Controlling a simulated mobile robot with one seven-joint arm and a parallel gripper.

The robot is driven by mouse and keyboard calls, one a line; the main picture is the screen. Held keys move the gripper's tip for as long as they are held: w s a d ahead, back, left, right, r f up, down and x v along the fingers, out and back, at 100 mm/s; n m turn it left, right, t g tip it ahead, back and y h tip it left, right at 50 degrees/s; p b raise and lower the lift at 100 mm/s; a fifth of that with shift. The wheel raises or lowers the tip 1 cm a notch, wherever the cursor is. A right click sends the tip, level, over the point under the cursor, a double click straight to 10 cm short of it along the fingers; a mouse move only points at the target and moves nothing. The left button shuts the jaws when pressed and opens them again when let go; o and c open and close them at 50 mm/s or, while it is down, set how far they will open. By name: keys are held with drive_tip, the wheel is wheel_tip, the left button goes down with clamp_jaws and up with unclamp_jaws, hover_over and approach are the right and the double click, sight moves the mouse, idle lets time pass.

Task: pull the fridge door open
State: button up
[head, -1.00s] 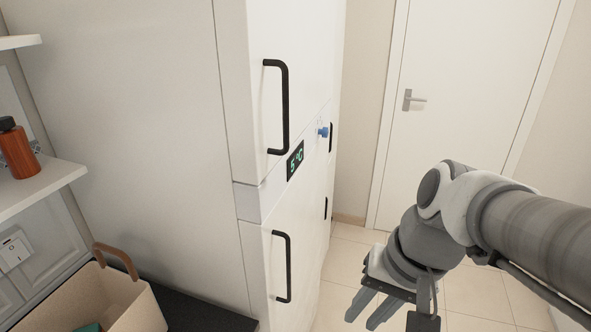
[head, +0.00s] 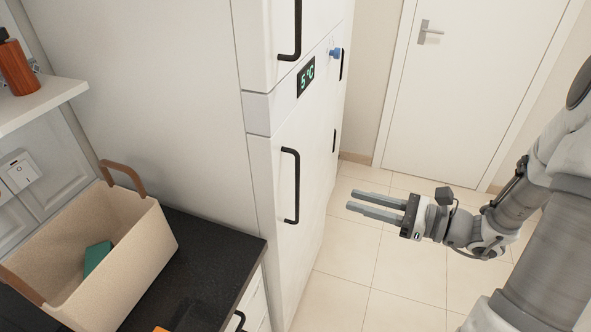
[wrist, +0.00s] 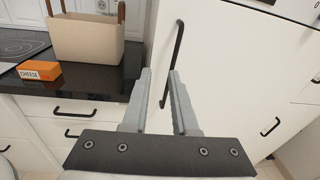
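The tall white fridge stands in the middle of the head view, with a 5 °C display (head: 306,77) between its upper door (head: 262,45) and lower door (head: 268,200). The upper door has a black bar handle (head: 298,30), cut by the top edge. The lower door's upright black handle (head: 296,186) also shows in the wrist view (wrist: 172,62), just beyond my fingertips. Both doors look shut. My gripper (head: 349,200) is open and empty, right of the lower handle and apart from it; its spread fingers also show in the wrist view (wrist: 159,74).
A black counter (head: 215,262) with a beige basket (head: 125,265) stands left of the fridge. An orange cheese box (wrist: 38,70) lies on it. A blue knob (head: 335,53) sticks out beside the display. Tiled floor (head: 345,285) is clear before the fridge.

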drive_tip(key=w+a+f+m+t, duration=0.1)
drive_tip(key=w+a+m+t, duration=0.1)
drive_tip(key=w+a, duration=0.8)
drive_tip(key=a, duration=0.3)
drive_tip(key=shift+f, duration=0.1)
drive_tip(key=shift+c, duration=0.2)
clamp_jaws()
idle(1.2)
